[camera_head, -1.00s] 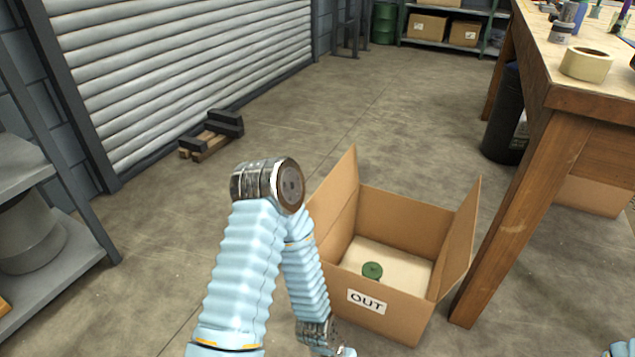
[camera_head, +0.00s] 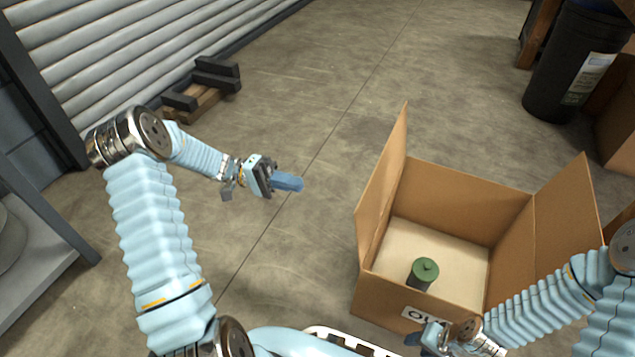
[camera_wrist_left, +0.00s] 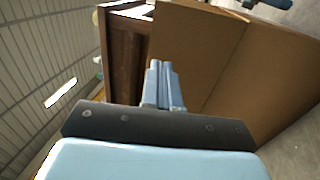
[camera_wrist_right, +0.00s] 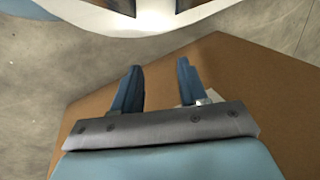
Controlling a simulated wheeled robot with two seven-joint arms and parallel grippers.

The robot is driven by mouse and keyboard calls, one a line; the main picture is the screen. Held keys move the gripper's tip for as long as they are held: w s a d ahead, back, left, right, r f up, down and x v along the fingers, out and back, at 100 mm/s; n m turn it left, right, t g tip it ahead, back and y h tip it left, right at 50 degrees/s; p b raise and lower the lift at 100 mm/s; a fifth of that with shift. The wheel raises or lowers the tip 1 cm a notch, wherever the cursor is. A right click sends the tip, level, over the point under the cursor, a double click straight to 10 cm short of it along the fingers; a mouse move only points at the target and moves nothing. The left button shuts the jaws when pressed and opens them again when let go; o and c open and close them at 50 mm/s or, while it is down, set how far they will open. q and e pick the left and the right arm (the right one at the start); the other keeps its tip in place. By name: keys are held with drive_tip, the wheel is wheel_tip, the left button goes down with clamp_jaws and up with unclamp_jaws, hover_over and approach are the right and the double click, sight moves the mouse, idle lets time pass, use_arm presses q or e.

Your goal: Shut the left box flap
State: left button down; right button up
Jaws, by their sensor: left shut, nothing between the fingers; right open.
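The cardboard box (camera_head: 515,215) stands open on the floor at the right of the head view. Its left flap (camera_head: 383,185) stands upright, leaning slightly outward; brown cardboard (camera_wrist_left: 200,45) also fills much of the left wrist view. The right flap (camera_head: 570,205) stands up too. My left gripper (camera_head: 290,184) is shut and empty, left of the left flap with a clear gap. Its closed fingers (camera_wrist_left: 161,80) show in the left wrist view. My right gripper (camera_head: 424,340) is low by the box's labelled front wall; its fingers (camera_wrist_right: 158,80) are open and empty.
A green-topped cylinder (camera_head: 425,270) stands inside the box. A black bin (camera_head: 575,65) is at the upper right. A pallet piece with dark blocks (camera_head: 203,88) lies by the shutter (camera_head: 130,30). A grey shelf (camera_head: 45,245) is at left. Floor beyond the box is clear.

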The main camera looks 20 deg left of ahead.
use_arm(q)
drive_tip(key=d+r+b, duration=0.1)
drive_tip(key=d+r, duration=0.1)
drive_tip(key=d, duration=1.1)
drive_tip(key=shift+s+d+r, duration=0.2)
drive_tip(key=shift+s+d, duration=0.1)
drive_tip(key=shift+d, duration=0.05)
